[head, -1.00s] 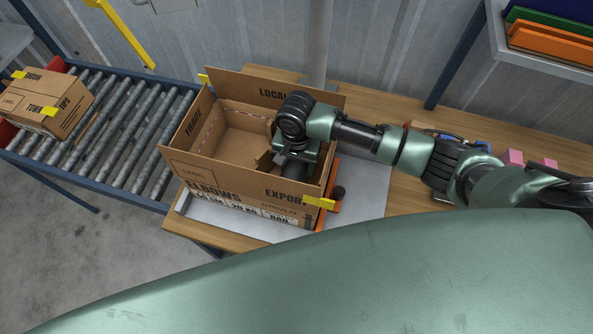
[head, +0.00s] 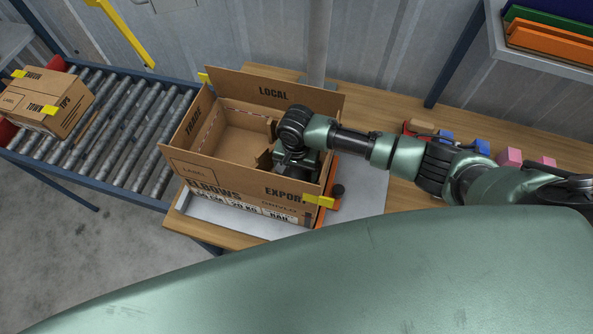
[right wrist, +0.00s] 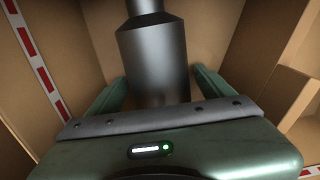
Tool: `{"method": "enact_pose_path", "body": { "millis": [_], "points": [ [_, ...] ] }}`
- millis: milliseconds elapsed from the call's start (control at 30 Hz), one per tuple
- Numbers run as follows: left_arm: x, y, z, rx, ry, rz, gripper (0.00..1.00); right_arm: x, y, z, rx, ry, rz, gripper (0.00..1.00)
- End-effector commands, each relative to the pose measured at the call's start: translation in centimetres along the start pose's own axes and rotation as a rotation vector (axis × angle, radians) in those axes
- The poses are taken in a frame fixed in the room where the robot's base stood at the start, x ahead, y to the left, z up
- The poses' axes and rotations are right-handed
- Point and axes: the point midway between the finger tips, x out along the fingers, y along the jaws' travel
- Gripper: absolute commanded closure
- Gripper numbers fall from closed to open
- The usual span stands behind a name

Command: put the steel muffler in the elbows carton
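The steel muffler (right wrist: 152,55) is a grey cylinder with a tapered neck, between the two fingers of my right gripper (right wrist: 160,85) in the right wrist view. The fingertips appear to touch its sides. Carton walls surround it there. In the head view the elbows carton (head: 190,168) is open, its flaps up, its front lettering partly legible. My right gripper (head: 293,165) reaches down inside its right part; the arm and the carton wall hide most of the muffler. My left gripper is not in view.
The carton stands on a grey mat (head: 364,195) on a wooden table, beside an orange fixture with a black knob (head: 338,190). Pink blocks (head: 510,157) and blue blocks (head: 446,135) lie to the right. A roller conveyor (head: 130,130) at left carries another carton (head: 48,105).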

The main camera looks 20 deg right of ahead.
Motion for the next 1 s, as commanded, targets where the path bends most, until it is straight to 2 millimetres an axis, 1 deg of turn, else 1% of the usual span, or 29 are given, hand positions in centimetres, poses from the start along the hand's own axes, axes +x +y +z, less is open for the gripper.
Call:
{"method": "enact_pose_path", "body": {
  "millis": [167, 300, 367, 467, 600, 733, 900, 1000],
  "points": [
    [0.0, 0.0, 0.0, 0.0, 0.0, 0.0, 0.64, -0.1, 0.0, 0.0, 0.0, 0.001, 0.0, 0.18],
    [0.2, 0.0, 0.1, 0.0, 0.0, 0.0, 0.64, -1.0, -0.1, -0.1, 0.001, 0.0, -0.002, 0.18],
    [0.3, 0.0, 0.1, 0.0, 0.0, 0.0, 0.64, -1.9, -0.1, -0.1, 0.001, 0.001, -0.003, 0.18],
    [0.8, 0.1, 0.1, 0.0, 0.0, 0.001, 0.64, -3.8, -0.1, -0.1, 0.0, 0.002, -0.005, 0.18],
    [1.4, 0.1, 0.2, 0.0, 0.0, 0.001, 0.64, -6.9, -0.1, -0.1, 0.0, 0.002, -0.005, 0.18],
    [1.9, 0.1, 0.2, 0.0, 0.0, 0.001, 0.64, -9.5, -0.1, -0.1, 0.0, 0.003, -0.004, 0.18],
    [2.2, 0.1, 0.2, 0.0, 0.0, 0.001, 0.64, -11.6, -0.1, -0.1, 0.002, 0.0, -0.002, 0.18],
    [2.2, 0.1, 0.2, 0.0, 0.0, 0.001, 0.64, -12.2, 0.0, -0.1, 0.001, 0.0, -0.001, 0.18]
  ]
}}
